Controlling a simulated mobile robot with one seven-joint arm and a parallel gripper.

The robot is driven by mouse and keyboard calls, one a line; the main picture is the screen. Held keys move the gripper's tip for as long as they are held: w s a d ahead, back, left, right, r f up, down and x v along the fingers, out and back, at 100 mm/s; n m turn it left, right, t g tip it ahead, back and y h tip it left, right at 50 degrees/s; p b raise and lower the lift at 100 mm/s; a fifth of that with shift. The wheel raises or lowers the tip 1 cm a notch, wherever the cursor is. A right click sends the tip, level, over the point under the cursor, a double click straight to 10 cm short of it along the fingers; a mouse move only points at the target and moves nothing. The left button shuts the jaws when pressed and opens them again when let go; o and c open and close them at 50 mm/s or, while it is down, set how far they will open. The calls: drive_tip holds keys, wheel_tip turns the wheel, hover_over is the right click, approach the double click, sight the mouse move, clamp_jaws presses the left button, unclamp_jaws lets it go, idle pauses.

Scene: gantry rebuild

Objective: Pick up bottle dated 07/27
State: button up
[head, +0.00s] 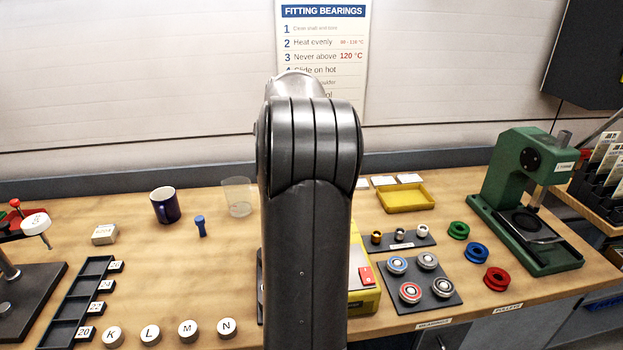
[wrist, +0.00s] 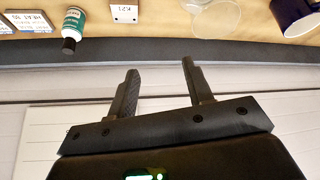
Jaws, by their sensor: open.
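No bottle shows clearly in the head view; my arm hides the middle of the bench there. My gripper (wrist: 159,68) is open and empty in the wrist view, its fingers pointing towards the bench edge, apart from the bottle and to its right. My gripper is hidden behind my arm in the head view.
A dark blue mug (head: 165,205) and a clear cup (head: 238,196) stand at the bench's back. A yellow tray (head: 405,197), bearings plate (head: 419,264) and green press (head: 528,200) occupy the right.

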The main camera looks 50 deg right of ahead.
drive_tip(key=s+d+f+m, duration=0.1)
drive_tip(key=s+d+f, duration=0.25)
drive_tip(key=d, duration=0.55)
drive_tip(key=s+d+f+m, duration=0.15)
drive_tip(key=s+d, duration=0.25)
drive_tip(key=d, duration=0.5)
drive_tip(key=shift+n+h, duration=0.25)
drive_tip(key=shift+h, duration=0.05)
drive_tip(key=x, duration=1.1)
drive_tip(key=shift+a+f, duration=0.1)
drive_tip(key=shift+f, duration=0.2)
drive_tip(key=shift+c, duration=0.2)
clamp_jaws()
drive_tip(key=shift+r, duration=0.1)
